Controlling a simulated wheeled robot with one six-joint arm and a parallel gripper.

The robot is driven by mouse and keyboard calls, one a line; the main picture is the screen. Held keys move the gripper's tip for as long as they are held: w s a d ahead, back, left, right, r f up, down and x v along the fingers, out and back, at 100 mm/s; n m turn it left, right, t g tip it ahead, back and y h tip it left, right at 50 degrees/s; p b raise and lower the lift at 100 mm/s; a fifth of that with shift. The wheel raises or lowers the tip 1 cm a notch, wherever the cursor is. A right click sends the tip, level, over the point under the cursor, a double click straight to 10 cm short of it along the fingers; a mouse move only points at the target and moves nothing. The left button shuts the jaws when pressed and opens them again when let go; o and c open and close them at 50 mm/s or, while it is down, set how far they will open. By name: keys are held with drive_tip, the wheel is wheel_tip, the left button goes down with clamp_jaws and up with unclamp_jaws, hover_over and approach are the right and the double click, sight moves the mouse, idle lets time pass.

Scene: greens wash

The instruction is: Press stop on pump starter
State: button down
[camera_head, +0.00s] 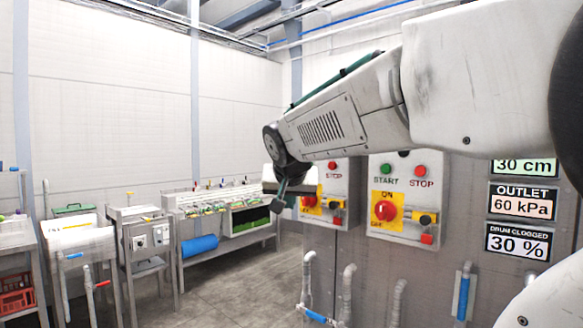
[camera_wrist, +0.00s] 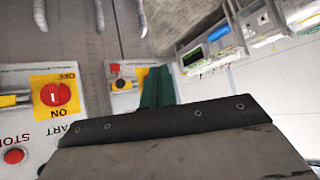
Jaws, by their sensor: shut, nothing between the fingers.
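Two grey starter boxes hang side by side on a grey metal panel. The right box (camera_head: 403,232) has a green START button (camera_head: 386,169), a red STOP button (camera_head: 421,170) and a red rotary switch (camera_head: 385,210) on a yellow plate. The left box (camera_head: 338,185) shows a red STOP button (camera_head: 332,166); its left part is hidden behind my gripper (camera_head: 281,199). No label tells which box is the pump's. My gripper is shut and empty, apart from both STOP buttons. The wrist view shows a STOP button (camera_wrist: 14,156) upside down, left of my gripper (camera_wrist: 158,85).
Display plates reading OUTLET 60 kPa (camera_head: 523,200) and drum clogged 30 % (camera_head: 518,242) sit right of the boxes. Pipes (camera_head: 347,290) run below them. A wash bench (camera_head: 225,215) with greens stands at the back left. The floor (camera_head: 240,275) between is clear.

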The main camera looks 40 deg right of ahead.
sight(332, 166)
drive_tip(key=w+d+r+m+t+h, duration=0.1)
drive_tip(key=w+d+r+m+h, duration=0.1)
drive_tip(key=d+r, duration=0.5)
drive_tip(key=w+d, duration=0.1)
drive_tip(key=d, duration=0.2)
drive_tip(key=shift+w+d+m+h, duration=0.2)
drive_tip(key=shift+w+m+h, duration=0.1)
drive_tip(key=shift+w+m, duration=0.1)
drive_tip(key=shift+r, duration=0.1)
drive_tip(key=shift+w+d, duration=0.15)
drive_tip(key=shift+d, duration=2.05)
drive_tip(key=shift+w+d, duration=0.15)
drive_tip(key=shift+d, duration=2.05)
drive_tip(key=shift+d, duration=0.4)
drive_tip(key=shift+d, duration=0.45)
drive_tip(key=shift+a, duration=0.85)
